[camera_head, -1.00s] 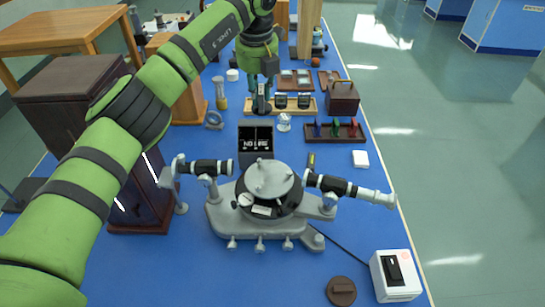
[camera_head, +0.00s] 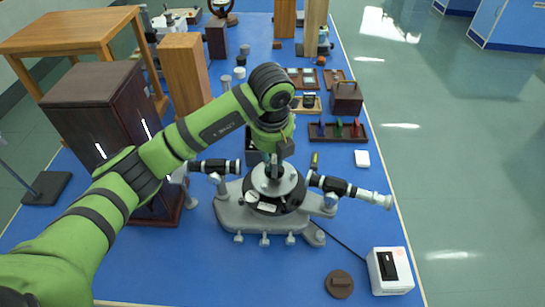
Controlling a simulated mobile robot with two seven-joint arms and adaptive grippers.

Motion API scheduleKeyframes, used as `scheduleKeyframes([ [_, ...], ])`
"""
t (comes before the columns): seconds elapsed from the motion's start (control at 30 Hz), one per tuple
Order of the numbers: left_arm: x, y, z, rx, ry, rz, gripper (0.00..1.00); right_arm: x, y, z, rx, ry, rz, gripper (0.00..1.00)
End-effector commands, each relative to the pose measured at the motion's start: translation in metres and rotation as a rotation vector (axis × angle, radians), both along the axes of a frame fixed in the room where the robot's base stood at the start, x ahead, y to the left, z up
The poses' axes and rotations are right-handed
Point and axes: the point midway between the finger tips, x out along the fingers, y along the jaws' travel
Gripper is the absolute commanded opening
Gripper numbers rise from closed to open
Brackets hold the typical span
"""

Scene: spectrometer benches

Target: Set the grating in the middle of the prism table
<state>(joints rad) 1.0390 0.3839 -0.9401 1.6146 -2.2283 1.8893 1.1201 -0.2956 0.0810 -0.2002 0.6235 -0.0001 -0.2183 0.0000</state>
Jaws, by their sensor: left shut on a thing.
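The spectrometer stands in the middle of the blue bench. Its round pale prism table (camera_head: 262,186) is at its centre, between two black-and-silver tubes. My left gripper (camera_head: 275,160) is directly over the prism table, pointing down and shut on a small dark piece, which I take to be the grating. The piece is mostly hidden by the gripper and is small in this view. I cannot tell whether it touches the table top. My right gripper is not in view.
A wooden rack with a dark mounted piece (camera_head: 309,101) stands behind my arm, partly hidden. A tray with coloured pieces (camera_head: 338,132) is at the right. A white box (camera_head: 389,270) and a dark round disc (camera_head: 339,284) are in front. A dark cabinet (camera_head: 105,125) stands at the left.

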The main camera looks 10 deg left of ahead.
Motion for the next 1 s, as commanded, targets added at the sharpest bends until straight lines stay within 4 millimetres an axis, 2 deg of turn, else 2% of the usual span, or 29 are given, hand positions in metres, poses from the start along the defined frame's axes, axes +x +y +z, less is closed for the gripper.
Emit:
scheduleKeyframes([
  [0.03, -0.001, 0.000, -0.005, 0.000, 0.005, 0.002, 0.00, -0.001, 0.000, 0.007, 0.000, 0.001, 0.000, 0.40],
  [0.17, 0.000, 0.000, -0.017, 0.000, 0.001, 0.000, 0.00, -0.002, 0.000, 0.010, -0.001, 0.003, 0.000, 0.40],
  [0.5, 0.001, 0.000, -0.022, -0.001, -0.001, -0.001, 0.00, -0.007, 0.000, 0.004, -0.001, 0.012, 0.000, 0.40],
  [0.53, 0.001, 0.000, -0.022, 0.000, -0.001, -0.001, 0.25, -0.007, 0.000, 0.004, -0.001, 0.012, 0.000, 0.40],
  [0.57, 0.001, 0.000, -0.021, -0.001, -0.001, -0.001, 0.37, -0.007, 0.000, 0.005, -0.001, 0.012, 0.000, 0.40],
  [0.6, 0.001, 0.000, -0.021, 0.000, -0.001, -0.001, 0.45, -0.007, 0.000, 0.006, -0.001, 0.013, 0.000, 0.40],
  [1.0, 0.001, 0.000, -0.016, -0.001, -0.001, -0.001, 0.45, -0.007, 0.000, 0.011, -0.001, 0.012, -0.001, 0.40],
])
